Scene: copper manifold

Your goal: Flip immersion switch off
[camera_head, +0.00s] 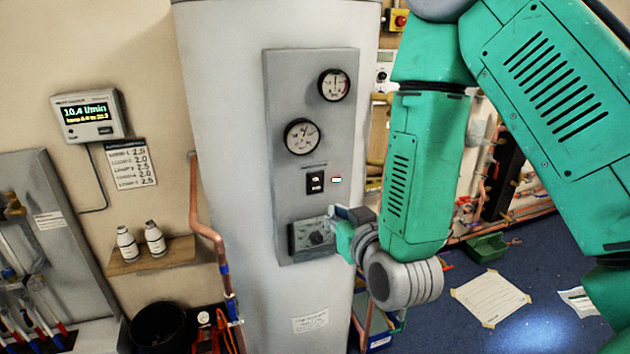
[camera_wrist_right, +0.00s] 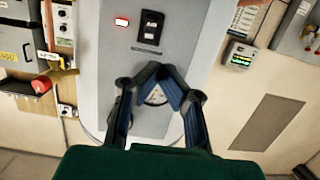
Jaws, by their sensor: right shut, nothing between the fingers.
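The immersion switch is likely the small black rocker switch (camera_head: 315,182) on the grey panel of the tall cylinder, below the two round gauges. A small lit indicator (camera_head: 336,180) with a red edge sits just right of it. In the wrist view, which is turned over, the switch (camera_wrist_right: 151,27) is near the top with the glowing red indicator (camera_wrist_right: 121,22) to its left. My right gripper (camera_wrist_right: 160,75) is shut and empty, its fingertips in front of the panel and apart from the switch in the picture. In the head view my right gripper (camera_head: 342,222) overlaps the dial box. My left gripper is out of view.
The dial box (camera_head: 313,237) is below the switch, and gauges (camera_head: 302,137) are above it. A copper pipe (camera_head: 207,235) runs left of the cylinder (camera_head: 225,130). A wooden shelf (camera_head: 150,255) holds two white bottles. A flow display (camera_head: 89,116) hangs on the wall.

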